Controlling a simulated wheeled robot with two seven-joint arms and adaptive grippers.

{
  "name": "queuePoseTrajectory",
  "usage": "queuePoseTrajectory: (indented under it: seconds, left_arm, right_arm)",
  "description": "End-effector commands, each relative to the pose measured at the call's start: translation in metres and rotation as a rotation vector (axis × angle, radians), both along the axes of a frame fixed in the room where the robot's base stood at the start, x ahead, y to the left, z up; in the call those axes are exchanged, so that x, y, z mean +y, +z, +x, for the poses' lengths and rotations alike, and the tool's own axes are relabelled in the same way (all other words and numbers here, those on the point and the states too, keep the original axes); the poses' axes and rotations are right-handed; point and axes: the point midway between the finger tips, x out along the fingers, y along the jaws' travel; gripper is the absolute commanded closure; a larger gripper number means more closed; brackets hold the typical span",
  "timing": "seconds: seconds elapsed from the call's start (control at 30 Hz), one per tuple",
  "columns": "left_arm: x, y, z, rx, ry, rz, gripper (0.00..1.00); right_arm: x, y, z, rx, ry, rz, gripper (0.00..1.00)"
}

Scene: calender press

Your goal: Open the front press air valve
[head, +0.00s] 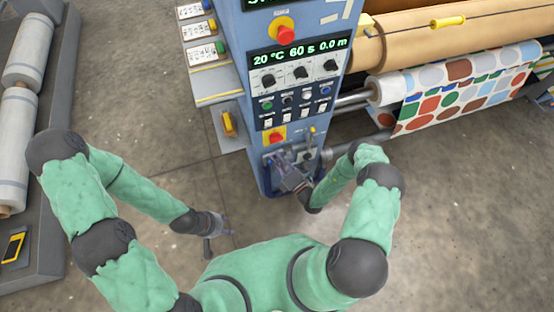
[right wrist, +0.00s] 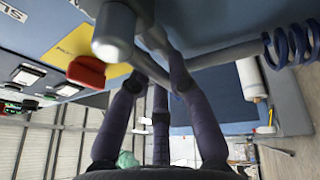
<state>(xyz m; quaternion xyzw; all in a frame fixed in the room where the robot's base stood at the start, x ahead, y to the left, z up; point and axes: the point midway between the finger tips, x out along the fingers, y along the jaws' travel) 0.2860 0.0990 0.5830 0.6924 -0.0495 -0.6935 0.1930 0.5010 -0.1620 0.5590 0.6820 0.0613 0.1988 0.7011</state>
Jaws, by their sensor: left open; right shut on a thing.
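The front press air valve sits low on the front of the blue control column (head: 296,85), under the red knob on a yellow plate (head: 277,138). My right gripper (head: 284,170) is at the column's lower front, and its fingers partly hide the valve. In the right wrist view, the dark fingers of my right gripper (right wrist: 162,75) are closed on a grey metal valve handle (right wrist: 140,55), close to a thick grey rounded part (right wrist: 110,35). How far the handle is turned cannot be told. My left gripper (head: 218,226) is open and empty over the floor, left of the column.
The red knob (right wrist: 86,71) is close beside my right fingers; a blue coiled hose (right wrist: 292,45) is at the right. Rollers with dotted fabric (head: 465,90) stand right of the column. A rack with wrapped rolls (head: 14,135) is at the far left. Floor between is clear.

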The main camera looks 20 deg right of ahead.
Motion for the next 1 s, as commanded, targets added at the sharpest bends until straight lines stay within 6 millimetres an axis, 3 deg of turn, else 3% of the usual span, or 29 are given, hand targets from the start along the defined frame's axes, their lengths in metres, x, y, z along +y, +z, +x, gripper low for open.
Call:
queuePoseTrajectory:
  seconds: [0.43,0.47,0.53,1.0]
  left_arm:
    - [0.0000,-0.0004,0.0003,-0.001,0.000,0.000,0.56]
    - [0.0000,-0.0004,0.0003,-0.001,0.000,0.000,0.56]
    - [0.0000,-0.0004,0.0003,-0.001,0.000,0.000,0.56]
    - [0.0000,-0.0005,0.0004,-0.001,0.000,0.000,0.56]
  right_arm:
    - [-0.0015,0.0015,0.0011,-0.002,-0.002,0.013,1.00]
    - [-0.0015,0.0015,0.0011,-0.002,-0.002,0.013,0.75]
    - [-0.0014,0.0015,0.0010,-0.002,-0.002,0.013,0.55]
    - [-0.0047,-0.0013,-0.0075,0.002,-0.004,0.012,0.55]
